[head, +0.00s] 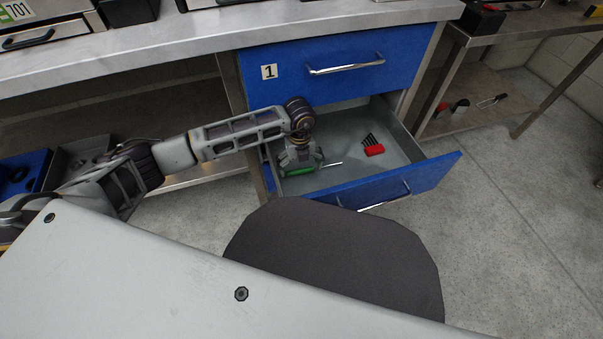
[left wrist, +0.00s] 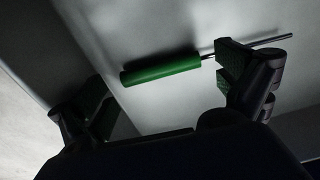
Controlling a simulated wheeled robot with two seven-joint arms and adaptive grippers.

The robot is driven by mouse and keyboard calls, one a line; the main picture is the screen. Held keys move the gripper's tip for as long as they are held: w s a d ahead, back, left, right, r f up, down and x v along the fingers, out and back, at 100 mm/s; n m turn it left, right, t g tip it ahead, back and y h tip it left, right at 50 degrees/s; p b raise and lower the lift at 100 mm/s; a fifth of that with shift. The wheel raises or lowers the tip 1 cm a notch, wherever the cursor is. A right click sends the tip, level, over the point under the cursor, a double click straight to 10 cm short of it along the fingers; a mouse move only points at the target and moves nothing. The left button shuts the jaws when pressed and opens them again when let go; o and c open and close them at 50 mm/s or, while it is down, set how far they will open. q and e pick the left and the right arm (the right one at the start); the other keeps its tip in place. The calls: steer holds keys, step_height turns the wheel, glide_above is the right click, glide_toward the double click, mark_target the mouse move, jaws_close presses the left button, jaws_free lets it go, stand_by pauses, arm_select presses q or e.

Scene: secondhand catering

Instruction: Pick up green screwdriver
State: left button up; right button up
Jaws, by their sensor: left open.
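The green screwdriver (head: 300,172) lies on the floor of the open drawer (head: 408,143), its metal shaft pointing right. In the left wrist view the green handle (left wrist: 160,71) lies beyond my fingertips, and the shaft passes behind the right finger. My left gripper (head: 302,163) reaches down into the drawer, just above the screwdriver. In the left wrist view the left gripper (left wrist: 165,88) is open, its fingers spread wide with nothing between the pads. Whether a finger touches the shaft cannot be told. My right gripper is not in view.
A red item with black pieces (head: 374,149) lies farther right in the same drawer. The closed blue drawer marked 1 (head: 400,62) is above. The open drawer's blue front (head: 440,174) and side walls surround the gripper. A dark rounded shape (head: 335,255) stands before the drawer.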

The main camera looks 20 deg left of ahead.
arm_select(q)
steer(key=shift+f, duration=0.8)
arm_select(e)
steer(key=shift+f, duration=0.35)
arm_select(q)
steer(key=shift+c, duration=0.4)
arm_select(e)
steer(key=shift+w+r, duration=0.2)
arm_select(q)
steer(key=c, duration=0.8)
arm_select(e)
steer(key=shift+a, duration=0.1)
arm_select(q)
steer(key=shift+r, duration=0.15)
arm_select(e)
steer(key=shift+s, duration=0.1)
